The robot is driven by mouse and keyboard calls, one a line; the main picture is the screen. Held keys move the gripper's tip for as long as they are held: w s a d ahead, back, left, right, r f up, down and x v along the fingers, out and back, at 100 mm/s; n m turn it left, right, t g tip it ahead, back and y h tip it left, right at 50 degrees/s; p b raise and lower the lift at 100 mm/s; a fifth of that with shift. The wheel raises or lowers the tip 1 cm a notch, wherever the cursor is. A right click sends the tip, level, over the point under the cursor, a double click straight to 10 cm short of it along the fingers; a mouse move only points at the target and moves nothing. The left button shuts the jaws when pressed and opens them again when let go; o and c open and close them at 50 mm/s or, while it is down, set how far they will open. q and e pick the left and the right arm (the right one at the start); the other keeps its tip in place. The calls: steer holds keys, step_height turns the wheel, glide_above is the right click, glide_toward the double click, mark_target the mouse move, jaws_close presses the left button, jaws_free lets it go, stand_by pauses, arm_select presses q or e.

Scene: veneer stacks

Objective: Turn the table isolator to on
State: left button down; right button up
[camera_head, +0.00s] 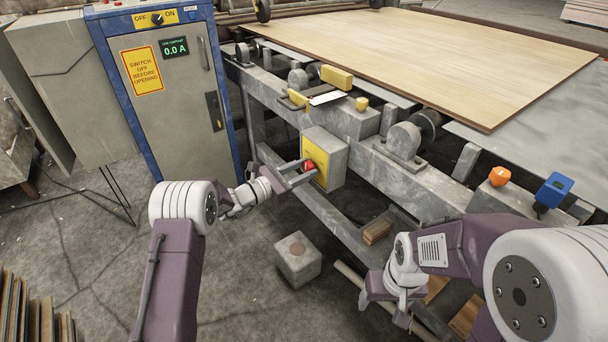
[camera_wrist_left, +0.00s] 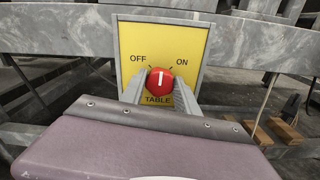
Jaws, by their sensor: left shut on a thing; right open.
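The table isolator is a grey box (camera_head: 336,163) with a yellow face on the side of the table frame. In the left wrist view its yellow plate (camera_wrist_left: 185,42) reads OFF at left, ON at right and TABLE below. Its red knob (camera_wrist_left: 160,82) has a white mark pointing about straight up, between OFF and ON. My left gripper (camera_head: 302,171) is shut on the red knob, one finger on each side. My right gripper (camera_head: 383,303) is open and empty, low at the right, apart from the isolator.
A control cabinet (camera_head: 172,120) with its own OFF/ON switch (camera_head: 157,18) stands at the left. A wood veneer sheet (camera_head: 430,55) lies on the table. A concrete block (camera_head: 298,260) sits on the floor below the isolator. Orange (camera_head: 499,176) and blue (camera_head: 553,191) items sit at the right.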

arm_select(q)
steer(key=m+b, duration=0.6)
steer(key=shift+f, duration=0.35)
steer(key=shift+s+r+m+b, duration=0.1)
steer(key=shift+r+m+b, duration=0.1)
steer(key=shift+m+b, duration=1.25)
steer(key=c, duration=0.9)
jaws_free()
steer(key=shift+r, duration=0.1)
steer(key=shift+s+a+r, duration=0.1)
steer(key=shift+s+a, duration=0.05)
steer(key=shift+a, duration=0.15)
steer(key=p+v, duration=0.3)
steer(key=v, duration=0.5)
